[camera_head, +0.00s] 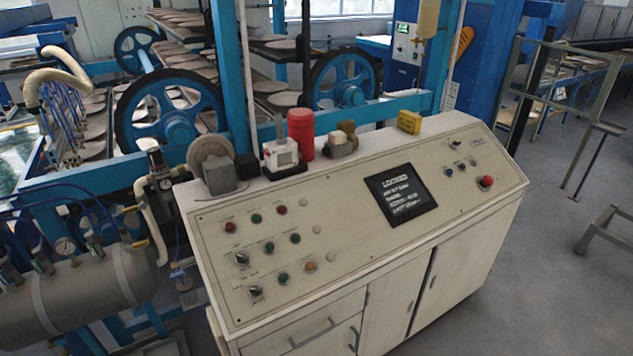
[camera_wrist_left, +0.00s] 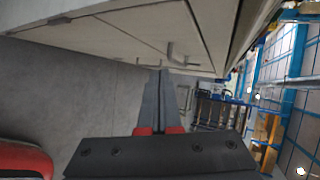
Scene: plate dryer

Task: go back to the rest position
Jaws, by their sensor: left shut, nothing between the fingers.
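My left gripper (camera_wrist_left: 161,75) shows in the left wrist view, its two grey fingers together and empty. It points along the grey floor (camera_wrist_left: 95,95), near the front of the pale control cabinet (camera_wrist_left: 130,20), whose bent metal handle (camera_wrist_left: 180,57) is just beyond the fingertips. I cannot tell how far apart they are. Neither gripper shows in the head view. There the control cabinet (camera_head: 385,315) stands in front, its sloped panel carrying buttons, switches and a dark screen (camera_head: 401,195) that reads "LOCKED".
A red cylinder (camera_head: 301,133) and a yellow box (camera_head: 409,122) stand on the cabinet top. A metal tank (camera_head: 85,290) with hoses is at left. The blue plate dryer (camera_head: 165,113) with wheels is behind. Open floor (camera_head: 545,270) lies to the right.

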